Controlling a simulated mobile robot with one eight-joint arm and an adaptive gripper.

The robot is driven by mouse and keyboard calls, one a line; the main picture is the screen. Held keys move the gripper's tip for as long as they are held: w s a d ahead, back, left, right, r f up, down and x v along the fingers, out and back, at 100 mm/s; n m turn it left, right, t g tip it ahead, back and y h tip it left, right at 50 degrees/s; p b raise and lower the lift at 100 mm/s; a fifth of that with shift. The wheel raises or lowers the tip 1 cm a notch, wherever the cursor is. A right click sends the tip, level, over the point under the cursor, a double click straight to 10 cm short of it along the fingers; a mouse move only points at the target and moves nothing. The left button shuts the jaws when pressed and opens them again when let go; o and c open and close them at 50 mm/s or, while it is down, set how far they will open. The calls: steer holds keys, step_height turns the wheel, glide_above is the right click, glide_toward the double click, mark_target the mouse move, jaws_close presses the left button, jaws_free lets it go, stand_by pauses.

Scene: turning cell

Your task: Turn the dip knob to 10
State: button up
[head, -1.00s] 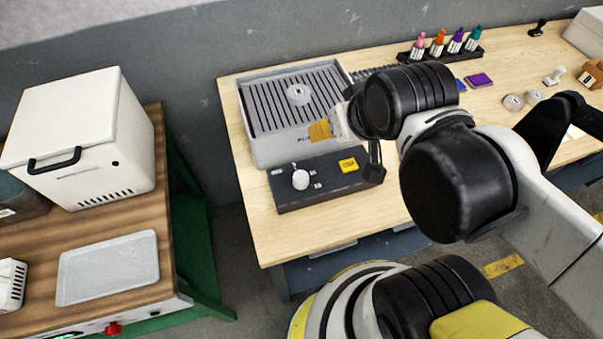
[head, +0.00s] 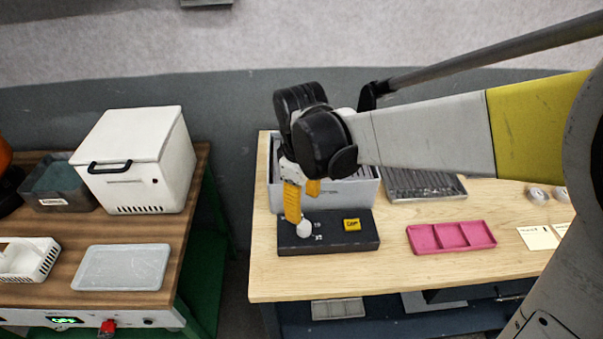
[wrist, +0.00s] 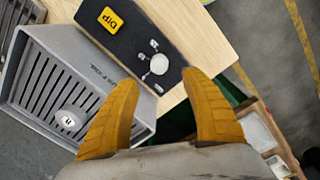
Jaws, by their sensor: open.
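The dip knob (head: 304,229) is a white round knob on a dark control box (head: 345,241) near the front left of the wooden table. The box carries a yellow label (head: 352,225); in the wrist view the label (wrist: 110,20) reads "Dip". The knob (wrist: 159,64) shows there with small white marks beside it, too small to read. My gripper (head: 303,205) is open, its yellow fingers pointing down just above and behind the knob. In the wrist view my gripper (wrist: 168,105) has nothing between its fingers, and the knob lies beyond them. I cannot tell if a fingertip touches it.
A grey slotted tank (head: 345,193) stands directly behind the box, partly hidden by my arm. A pink tray (head: 452,237) lies to the right. On the left bench are a white lidded box (head: 137,165) and a grey tray (head: 122,268).

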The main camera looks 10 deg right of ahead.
mark_target(304, 225)
steer(key=f+b, duration=0.1)
steer(key=f, duration=0.2)
steer(key=f+b, duration=0.1)
steer(key=f, duration=0.2)
steer(key=f+b, duration=0.1)
steer(key=f, duration=0.3)
steer(key=shift+w+d, duration=0.1)
steer(key=shift+w, duration=0.15)
jaws_close()
